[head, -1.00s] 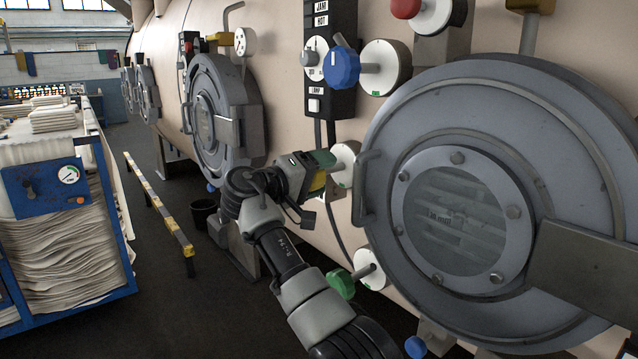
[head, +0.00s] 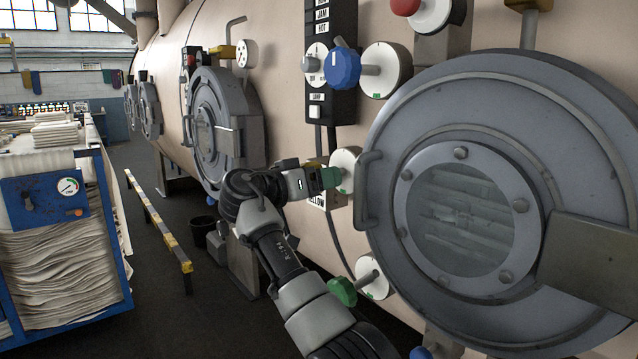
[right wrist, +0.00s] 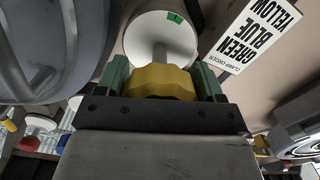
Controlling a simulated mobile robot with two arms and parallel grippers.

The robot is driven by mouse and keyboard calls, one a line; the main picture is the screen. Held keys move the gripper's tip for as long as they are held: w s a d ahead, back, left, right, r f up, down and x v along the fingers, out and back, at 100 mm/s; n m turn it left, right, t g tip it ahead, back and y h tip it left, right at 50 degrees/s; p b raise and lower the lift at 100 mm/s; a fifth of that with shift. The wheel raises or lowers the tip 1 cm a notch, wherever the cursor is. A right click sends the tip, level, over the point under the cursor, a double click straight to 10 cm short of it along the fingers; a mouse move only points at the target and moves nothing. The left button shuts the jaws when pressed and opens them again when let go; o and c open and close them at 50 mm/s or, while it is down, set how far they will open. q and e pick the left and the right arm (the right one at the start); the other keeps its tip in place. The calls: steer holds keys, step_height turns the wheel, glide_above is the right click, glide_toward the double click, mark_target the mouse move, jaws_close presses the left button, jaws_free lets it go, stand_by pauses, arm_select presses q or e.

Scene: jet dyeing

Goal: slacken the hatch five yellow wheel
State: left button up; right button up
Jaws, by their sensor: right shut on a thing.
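The yellow wheel (right wrist: 160,80) sits on a short stem in front of a white round disc (right wrist: 160,40) with a small green mark, seen in the right wrist view. My right gripper (head: 328,178) is shut on the yellow wheel, with a green-tipped finger on each side of its rim. In the head view the gripper hides most of the wheel, left of the large round grey hatch (head: 465,215). My left gripper is not in view.
A blue wheel (head: 341,67) is above and a green wheel (head: 342,292) below. The hatch handle (head: 366,190) stands close right of my gripper. A clamp-order placard (right wrist: 255,38) reads green, blue, yellow. A blue cloth trolley (head: 60,240) and a striped rail (head: 160,230) stand left.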

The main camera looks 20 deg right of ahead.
steer(key=shift+m, duration=0.4)
steer(key=o, duration=0.9)
steer(key=shift+a, duration=0.1)
